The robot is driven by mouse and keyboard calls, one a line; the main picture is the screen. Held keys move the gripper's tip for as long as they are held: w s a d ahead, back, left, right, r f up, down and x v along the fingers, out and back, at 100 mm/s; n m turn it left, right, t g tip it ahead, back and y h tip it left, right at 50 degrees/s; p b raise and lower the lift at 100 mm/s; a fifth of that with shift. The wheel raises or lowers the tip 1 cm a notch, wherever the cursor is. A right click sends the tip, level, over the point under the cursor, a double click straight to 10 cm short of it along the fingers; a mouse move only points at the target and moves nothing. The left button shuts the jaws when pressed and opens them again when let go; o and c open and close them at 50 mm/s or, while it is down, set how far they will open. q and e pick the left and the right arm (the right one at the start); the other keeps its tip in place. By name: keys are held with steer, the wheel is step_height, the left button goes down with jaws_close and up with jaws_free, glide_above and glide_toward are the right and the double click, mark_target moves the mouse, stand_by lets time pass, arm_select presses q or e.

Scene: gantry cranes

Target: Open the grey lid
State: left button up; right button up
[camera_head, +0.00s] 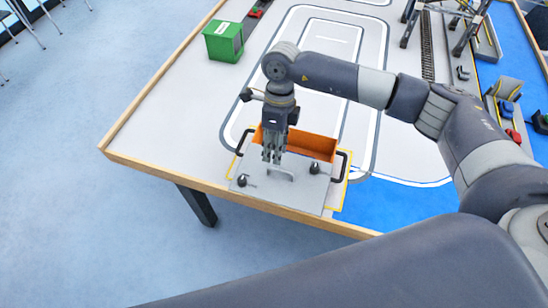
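The grey lid (258,198) is a flat plate with two black knobs and a grey bar handle (284,175). It lies at the front edge of the table, over the front part of an orange box (312,146). The box's orange wall shows behind the lid, with a black handle at each side. My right gripper (272,158) points straight down at the left part of the bar handle. Its fingers look close together, but whether they are closed on the bar I cannot tell. My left gripper is not in view.
The table has a raised wooden rim (165,172). A green container (224,41) stands at the back left. Crane legs and a rail (427,45) stand at the back right, with small coloured blocks at the right edge. The tabletop left of the box is clear.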

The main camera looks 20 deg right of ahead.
steer(key=p, duration=0.1)
glide_above(274, 174)
steer(key=shift+f, duration=2.7)
jaws_close()
